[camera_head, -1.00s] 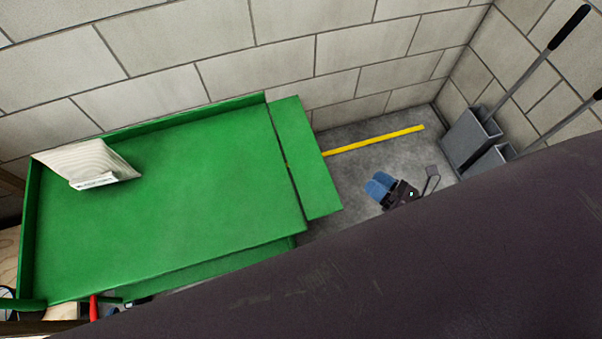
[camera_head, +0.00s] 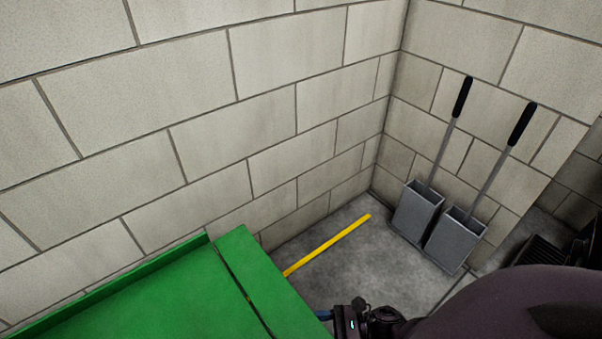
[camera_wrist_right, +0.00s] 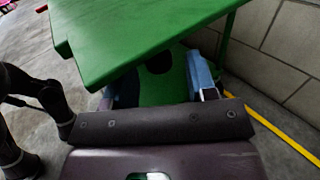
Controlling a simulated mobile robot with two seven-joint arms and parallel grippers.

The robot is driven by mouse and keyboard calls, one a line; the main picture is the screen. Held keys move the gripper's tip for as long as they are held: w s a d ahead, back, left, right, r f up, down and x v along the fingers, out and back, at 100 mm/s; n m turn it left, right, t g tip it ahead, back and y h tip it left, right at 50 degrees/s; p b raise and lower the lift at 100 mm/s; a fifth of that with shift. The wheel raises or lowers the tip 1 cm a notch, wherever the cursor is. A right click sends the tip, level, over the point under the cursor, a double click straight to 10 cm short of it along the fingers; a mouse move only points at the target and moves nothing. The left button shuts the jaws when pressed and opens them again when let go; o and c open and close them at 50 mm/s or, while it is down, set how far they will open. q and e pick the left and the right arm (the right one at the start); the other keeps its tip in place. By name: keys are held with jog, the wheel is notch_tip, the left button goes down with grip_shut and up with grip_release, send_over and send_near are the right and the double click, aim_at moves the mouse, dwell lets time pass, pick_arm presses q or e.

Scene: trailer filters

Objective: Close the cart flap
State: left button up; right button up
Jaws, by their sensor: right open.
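The green cart (camera_head: 130,300) fills the lower left of the head view. Its flap (camera_head: 260,285) extends outward from the cart's right end, with a narrow dark gap between them. In the head view my right gripper (camera_head: 326,314) is at the bottom, just right of the flap, mostly cut off or hidden. In the right wrist view my right gripper (camera_wrist_right: 157,85) is open, with a blue finger on the right. A green panel (camera_wrist_right: 140,30) overlaps the fingers' far part, and more green shows between them. I cannot tell whether they touch it. My left gripper is out of view.
A block wall (camera_head: 190,110) runs behind the cart. A yellow strip (camera_head: 328,245) lies on the grey floor. Two grey dustpans (camera_head: 417,210) with long handles stand in the corner. Some floor is clear between flap and dustpans.

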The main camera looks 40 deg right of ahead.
aim_at(301, 330)
jog(key=shift+x, duration=1.9)
grip_shut()
